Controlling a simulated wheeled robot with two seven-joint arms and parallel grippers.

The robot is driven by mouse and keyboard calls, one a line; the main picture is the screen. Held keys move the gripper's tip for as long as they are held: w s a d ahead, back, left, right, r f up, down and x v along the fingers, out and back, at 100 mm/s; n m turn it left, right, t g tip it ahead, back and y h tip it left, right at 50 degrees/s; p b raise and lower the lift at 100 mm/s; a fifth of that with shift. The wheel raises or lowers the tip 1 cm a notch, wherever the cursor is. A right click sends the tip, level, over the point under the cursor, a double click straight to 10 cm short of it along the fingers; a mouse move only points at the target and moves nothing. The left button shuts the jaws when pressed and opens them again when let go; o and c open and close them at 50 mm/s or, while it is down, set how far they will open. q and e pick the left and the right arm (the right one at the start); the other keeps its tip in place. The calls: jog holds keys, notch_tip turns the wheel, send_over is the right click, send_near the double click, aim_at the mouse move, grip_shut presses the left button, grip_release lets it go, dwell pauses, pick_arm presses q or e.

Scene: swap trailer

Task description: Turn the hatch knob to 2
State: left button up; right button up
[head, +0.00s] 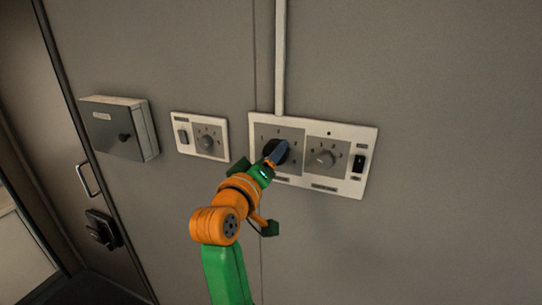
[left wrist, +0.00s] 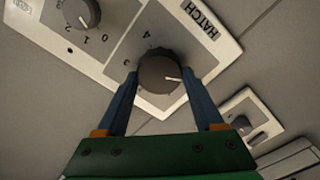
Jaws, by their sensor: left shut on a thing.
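The hatch knob (head: 270,146) is a dark round dial on the left half of the wide white panel (head: 363,133). In the left wrist view the hatch knob (left wrist: 157,70) sits below the HATCH label (left wrist: 199,19), with a white pointer mark toward the lower right of that picture. A 4 and a partly hidden 3 show beside it; the other numbers there are hidden. My left gripper (head: 275,153) has its blue fingers on either side of the knob; they also flank it in the left wrist view (left wrist: 161,82). My right gripper is not in view.
A second knob (head: 325,158) and a black rocker switch (head: 358,163) are right of the hatch knob. A smaller panel (head: 178,120) and a grey box (head: 112,130) are to the left. A vertical conduit (head: 281,60) runs above the panel.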

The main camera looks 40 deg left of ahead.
pick_arm(q)
jog(key=shift+c, duration=1.3)
jog(key=shift+m, duration=0.4)
jog(key=m, duration=2.3)
jog(key=shift+w+d+f, duration=0.1)
jog(key=shift+d+f, duration=0.05)
jog(key=shift+d, duration=0.15)
